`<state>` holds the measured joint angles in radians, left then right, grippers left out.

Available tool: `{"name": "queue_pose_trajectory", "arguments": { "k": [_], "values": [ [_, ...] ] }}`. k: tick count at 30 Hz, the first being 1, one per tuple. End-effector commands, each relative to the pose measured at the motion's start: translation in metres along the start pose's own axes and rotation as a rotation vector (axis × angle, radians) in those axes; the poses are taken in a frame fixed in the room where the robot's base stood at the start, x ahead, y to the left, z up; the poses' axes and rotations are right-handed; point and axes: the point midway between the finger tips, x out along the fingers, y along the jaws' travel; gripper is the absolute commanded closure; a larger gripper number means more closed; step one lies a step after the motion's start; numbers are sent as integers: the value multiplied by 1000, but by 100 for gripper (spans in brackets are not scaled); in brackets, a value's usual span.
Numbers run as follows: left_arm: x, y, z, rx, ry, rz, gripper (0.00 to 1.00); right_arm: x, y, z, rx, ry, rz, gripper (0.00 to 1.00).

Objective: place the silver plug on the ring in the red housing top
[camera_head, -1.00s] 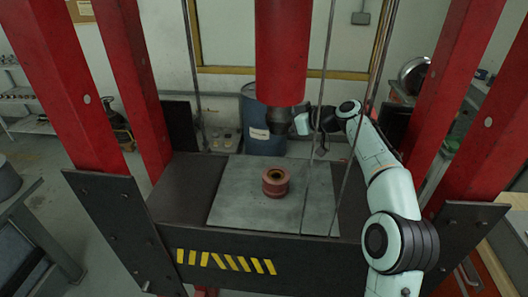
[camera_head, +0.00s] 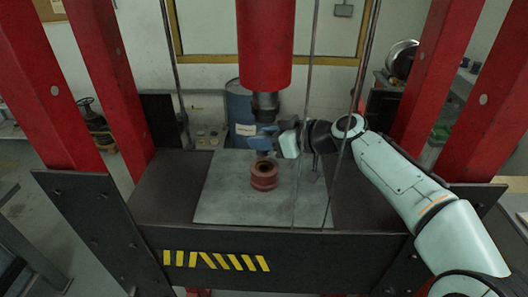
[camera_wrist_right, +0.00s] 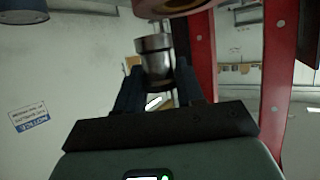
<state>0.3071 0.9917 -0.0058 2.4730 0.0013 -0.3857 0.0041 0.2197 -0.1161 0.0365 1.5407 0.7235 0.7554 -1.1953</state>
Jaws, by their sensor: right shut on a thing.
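The red housing (camera_head: 263,180) stands upright on the grey plate of the press, its round top opening facing up. Its reddish-brown rim also shows at the top edge of the right wrist view (camera_wrist_right: 172,7). My right gripper (camera_head: 262,139) is just behind and above the housing, below the press ram. In the right wrist view its dark fingers are shut on the silver plug (camera_wrist_right: 155,58), a stepped metal cylinder. The plug is apart from the housing in that view. In the head view I cannot make the plug out clearly. The ring inside the housing is not clear. My left gripper is not in view.
The red press ram (camera_head: 264,45) with its dark tip (camera_head: 265,106) hangs above the plate (camera_head: 215,195). Thin vertical rods (camera_head: 302,130) and red posts stand around it. A blue barrel (camera_head: 240,110) is behind. The plate is clear around the housing.

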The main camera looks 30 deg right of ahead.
Motion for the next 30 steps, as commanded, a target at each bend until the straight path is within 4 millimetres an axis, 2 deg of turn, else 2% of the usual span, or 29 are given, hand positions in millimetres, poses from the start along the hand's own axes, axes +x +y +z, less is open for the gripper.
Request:
{"name": "queue_pose_trajectory", "arguments": {
  "k": [6,9,16,17,19,30],
  "values": [
    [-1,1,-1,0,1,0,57,-18,-30,5,-2,3,1,100],
    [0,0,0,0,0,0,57,-11,-28,18,2,0,-1,100],
    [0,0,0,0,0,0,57,-10,-27,20,-1,2,0,100],
    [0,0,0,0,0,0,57,-9,-27,20,0,0,-1,59],
    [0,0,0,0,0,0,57,-9,-27,20,0,0,-1,37],
    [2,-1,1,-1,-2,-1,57,-14,-27,20,0,1,0,37]
  ]
}}
